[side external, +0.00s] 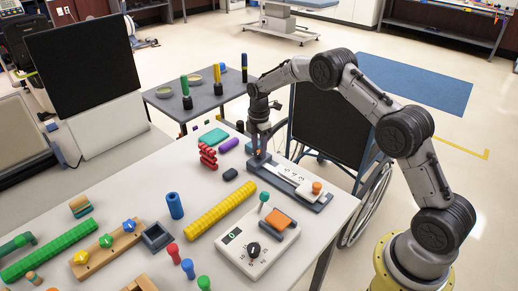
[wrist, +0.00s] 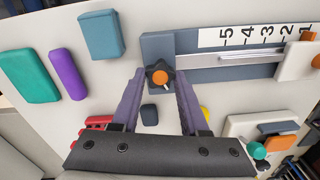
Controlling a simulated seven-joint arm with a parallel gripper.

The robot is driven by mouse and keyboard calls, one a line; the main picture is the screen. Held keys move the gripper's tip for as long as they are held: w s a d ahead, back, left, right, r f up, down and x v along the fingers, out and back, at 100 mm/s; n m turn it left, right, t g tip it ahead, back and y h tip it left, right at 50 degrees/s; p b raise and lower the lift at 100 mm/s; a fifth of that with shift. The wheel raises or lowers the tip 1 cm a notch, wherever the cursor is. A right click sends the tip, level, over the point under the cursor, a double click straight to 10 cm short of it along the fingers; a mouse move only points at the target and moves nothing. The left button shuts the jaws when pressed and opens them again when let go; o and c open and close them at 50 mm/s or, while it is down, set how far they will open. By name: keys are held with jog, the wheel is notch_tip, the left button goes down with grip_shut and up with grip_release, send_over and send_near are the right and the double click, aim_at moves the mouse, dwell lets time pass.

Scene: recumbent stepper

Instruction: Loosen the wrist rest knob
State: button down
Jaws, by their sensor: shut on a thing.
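A black star-shaped knob with an orange centre (wrist: 158,77) sits on the dark blue-grey end block (wrist: 152,47) of a slide device with a numbered scale. My gripper (wrist: 159,74) has one purple-grey finger on each side of this knob and is shut on it. In the side external view my gripper (side external: 258,155) points down at the far left end of the slide device (side external: 287,180), and the fingers mostly hide the knob. Whether the knob has turned cannot be told.
A white carriage with an orange knob (side external: 317,187) is at the slide's other end. A white dial box (side external: 240,262) with an orange pad and teal-topped lever stands nearer. Red, purple and teal pieces lie left of my gripper. A wheelchair (side external: 366,205) stands beyond the table's right edge.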

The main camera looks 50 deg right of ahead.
aim_at(259, 152)
jog(key=shift+r, duration=0.15)
jog(key=shift+c, duration=2.1)
grip_release()
notch_tip(259, 152, up, 14)
